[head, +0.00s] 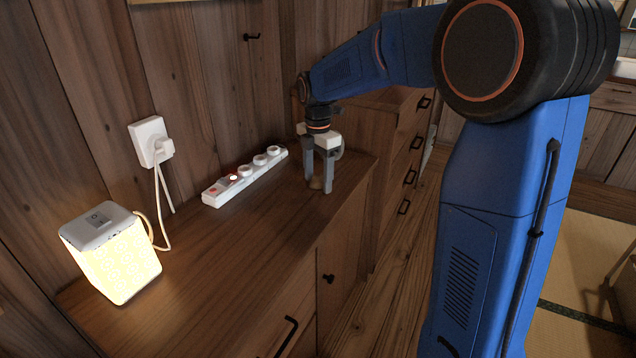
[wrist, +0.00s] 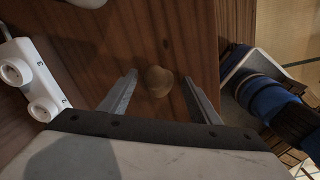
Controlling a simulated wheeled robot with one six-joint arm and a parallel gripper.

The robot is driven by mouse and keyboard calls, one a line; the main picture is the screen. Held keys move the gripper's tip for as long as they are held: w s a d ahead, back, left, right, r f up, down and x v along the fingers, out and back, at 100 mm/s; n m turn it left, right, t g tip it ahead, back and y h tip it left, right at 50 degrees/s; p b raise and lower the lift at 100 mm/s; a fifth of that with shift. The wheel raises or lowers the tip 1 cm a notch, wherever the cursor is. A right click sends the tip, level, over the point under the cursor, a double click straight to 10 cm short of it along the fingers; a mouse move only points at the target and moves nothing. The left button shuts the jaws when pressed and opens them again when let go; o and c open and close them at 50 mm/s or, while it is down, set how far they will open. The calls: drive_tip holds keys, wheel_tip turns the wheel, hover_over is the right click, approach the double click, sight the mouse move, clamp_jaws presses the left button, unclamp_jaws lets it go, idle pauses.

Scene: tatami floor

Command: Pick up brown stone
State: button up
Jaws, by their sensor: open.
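The brown stone (wrist: 159,81) is small and rounded and lies on the wooden cabinet top. In the wrist view it sits between and slightly beyond the fingers of my gripper (wrist: 160,96). The fingers are apart, and no contact with the stone shows. In the head view my gripper (head: 320,188) points down over the far right end of the cabinet top. The stone (head: 317,183) shows there only as a small brown patch between the fingers, mostly hidden.
A white power strip (head: 246,176) lies along the wall, left of my gripper. A lit lamp (head: 113,254) stands at the near left of the cabinet top (head: 235,255). Its cord runs to a wall outlet (head: 151,141). The cabinet's right edge is close to my gripper.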

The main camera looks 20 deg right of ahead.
drive_tip(key=c, duration=1.2)
drive_tip(key=shift+r, duration=0.1)
